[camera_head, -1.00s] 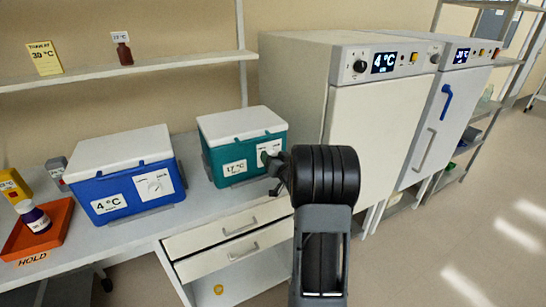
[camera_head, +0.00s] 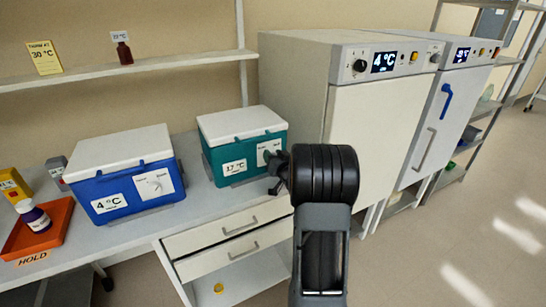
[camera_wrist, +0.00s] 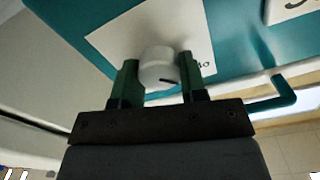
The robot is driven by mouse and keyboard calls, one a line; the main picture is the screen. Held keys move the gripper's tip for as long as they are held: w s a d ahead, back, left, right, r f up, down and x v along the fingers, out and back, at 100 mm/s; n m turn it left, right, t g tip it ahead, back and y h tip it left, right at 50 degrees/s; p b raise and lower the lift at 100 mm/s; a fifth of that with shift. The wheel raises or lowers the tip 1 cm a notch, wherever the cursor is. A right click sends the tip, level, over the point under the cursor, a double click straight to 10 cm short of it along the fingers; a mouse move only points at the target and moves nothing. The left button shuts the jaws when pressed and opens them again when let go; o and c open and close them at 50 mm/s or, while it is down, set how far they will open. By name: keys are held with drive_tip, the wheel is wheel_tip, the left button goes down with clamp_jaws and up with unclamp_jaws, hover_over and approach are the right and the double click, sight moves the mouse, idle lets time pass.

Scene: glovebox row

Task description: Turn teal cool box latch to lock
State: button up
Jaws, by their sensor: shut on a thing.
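The teal cool box (camera_head: 222,160) with a white lid and a 17 °C label stands on the bench, left of the white cabinets. Its latch is a round white knob (camera_wrist: 158,62) with a dark mark, on a white label plate (camera_wrist: 118,38) on the box front. My gripper (camera_wrist: 160,78) is shut on this knob, one green finger on each side. In the head view my gripper (camera_head: 274,168) reaches the box's front right, and my dark wrist hides part of that area. The print on the plate is mostly covered.
A blue cool box (camera_head: 130,200) marked 4 °C stands to the left. White drawers (camera_head: 225,230) lie below the bench. A tall white cabinet (camera_head: 375,140) stands close on the right.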

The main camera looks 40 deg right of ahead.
drive_tip(key=m+p, duration=0.1)
drive_tip(key=m, duration=0.3)
drive_tip(key=m+p, duration=0.1)
drive_tip(key=m, duration=0.3)
drive_tip(key=shift+m+p, duration=0.35)
drive_tip(key=shift+m, duration=0.05)
drive_tip(key=m+p, duration=0.1)
drive_tip(key=m, duration=0.3)
drive_tip(key=shift+d+f, duration=0.1)
drive_tip(key=shift+f, duration=0.05)
drive_tip(key=shift+f+m+p, duration=0.15)
drive_tip(key=shift+m+p, duration=0.85)
drive_tip(key=shift+m, duration=1.4)
drive_tip(key=o, duration=0.9)
drive_tip(key=shift+o, duration=0.2)
drive_tip(key=shift+s, duration=0.15)
